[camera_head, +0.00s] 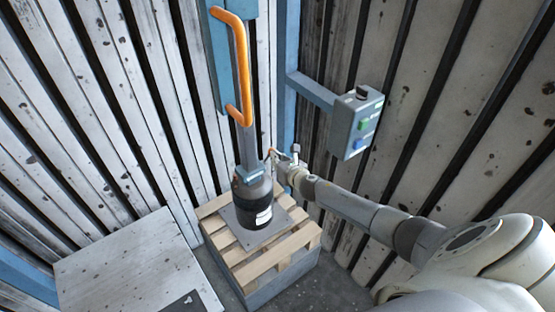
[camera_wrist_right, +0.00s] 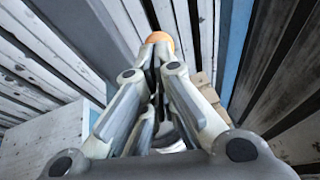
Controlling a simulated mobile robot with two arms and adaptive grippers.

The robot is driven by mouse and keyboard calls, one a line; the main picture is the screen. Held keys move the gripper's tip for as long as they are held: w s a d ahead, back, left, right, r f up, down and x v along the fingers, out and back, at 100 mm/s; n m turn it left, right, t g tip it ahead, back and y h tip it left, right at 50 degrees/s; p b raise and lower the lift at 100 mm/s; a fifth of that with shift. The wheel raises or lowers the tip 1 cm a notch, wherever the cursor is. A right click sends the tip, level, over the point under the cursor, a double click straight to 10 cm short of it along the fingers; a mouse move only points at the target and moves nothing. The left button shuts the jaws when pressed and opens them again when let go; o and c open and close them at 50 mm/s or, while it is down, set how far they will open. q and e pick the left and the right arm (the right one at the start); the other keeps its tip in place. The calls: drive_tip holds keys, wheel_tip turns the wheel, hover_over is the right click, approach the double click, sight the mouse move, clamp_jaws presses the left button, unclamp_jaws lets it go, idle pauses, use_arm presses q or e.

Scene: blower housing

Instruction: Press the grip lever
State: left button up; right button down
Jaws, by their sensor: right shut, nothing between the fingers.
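My right gripper (camera_head: 276,159) is shut and empty beside the upper part of a dark cylindrical unit (camera_head: 254,205). In the right wrist view its fingers (camera_wrist_right: 157,62) come together just below a small rounded orange end (camera_wrist_right: 160,38). This orange end is likely the grip lever; whether the fingertips touch it I cannot tell. A little orange also shows by the fingertips in the head view. A long orange handle (camera_head: 243,65) stands higher up on a blue-grey upright, clear of the gripper. My left gripper is not in view.
The unit stands on a grey plate on a wooden pallet (camera_head: 270,262). A control box (camera_head: 356,122) with buttons hangs on a blue arm to the right. A white panel or box top (camera_head: 130,265) lies at lower left. Slatted walls close in behind.

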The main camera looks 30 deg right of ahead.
sight(269, 150)
drive_tip(key=w+r, duration=0.1)
drive_tip(key=w+r+p, duration=0.1)
drive_tip(key=w, duration=0.1)
drive_tip(key=shift+w+a+r, duration=0.15)
drive_tip(key=shift+w+r, duration=0.05)
drive_tip(key=shift+r, duration=0.05)
drive_tip(key=shift+w+r, duration=0.3)
drive_tip(key=shift+w, duration=0.3)
drive_tip(key=shift+w+a+r+p, duration=0.15)
drive_tip(key=shift+w+p, duration=0.15)
drive_tip(key=shift+w, duration=0.65)
